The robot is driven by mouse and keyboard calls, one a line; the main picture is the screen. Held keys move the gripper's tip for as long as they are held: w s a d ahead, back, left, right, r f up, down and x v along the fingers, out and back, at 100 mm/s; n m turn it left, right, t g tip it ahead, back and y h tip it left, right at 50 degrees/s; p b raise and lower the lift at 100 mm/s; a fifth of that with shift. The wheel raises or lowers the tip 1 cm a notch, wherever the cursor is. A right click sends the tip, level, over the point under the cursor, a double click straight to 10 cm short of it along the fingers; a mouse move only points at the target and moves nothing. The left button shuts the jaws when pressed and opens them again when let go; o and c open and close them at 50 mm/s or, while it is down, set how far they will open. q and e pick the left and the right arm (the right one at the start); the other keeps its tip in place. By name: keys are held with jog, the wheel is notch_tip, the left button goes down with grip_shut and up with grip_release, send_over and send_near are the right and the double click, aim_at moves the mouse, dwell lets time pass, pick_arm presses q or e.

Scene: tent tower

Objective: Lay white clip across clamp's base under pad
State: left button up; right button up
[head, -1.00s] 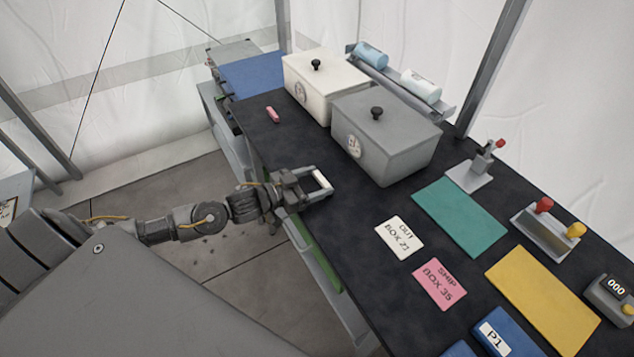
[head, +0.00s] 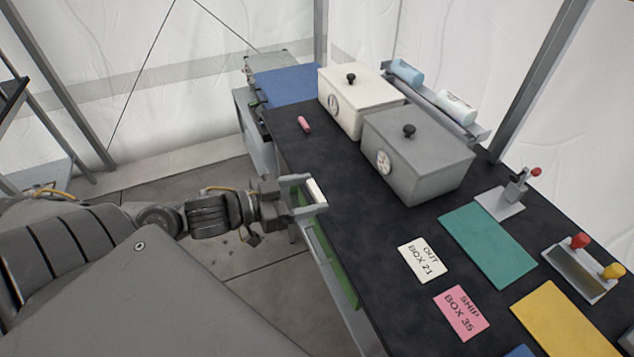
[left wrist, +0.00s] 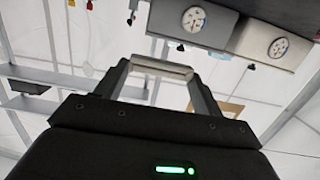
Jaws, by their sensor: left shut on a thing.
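The white clip (head: 317,190) is a short pale bar held between the fingertips of my left gripper (head: 311,191), over the near left edge of the black table. In the left wrist view the white clip (left wrist: 161,67) spans the gap between the two fingers of my left gripper (left wrist: 160,72), which are shut on it. The clamp (head: 517,186) stands upright at the right of the table, with a red tip and a flat grey base (head: 499,204). Its pad is too small to make out. The clip is well apart from the clamp. My right gripper is not in view.
A white lidded box (head: 350,99) and a grey lidded box (head: 412,160) stand behind my gripper. A pink clip (head: 304,124) lies at the left. A teal mat (head: 487,245) lies beside the clamp.

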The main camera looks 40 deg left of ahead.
pick_arm(q)
jog(key=shift+s+r+p, duration=0.3)
jog(key=shift+s+p, duration=0.15)
jog(key=shift+s, duration=0.2)
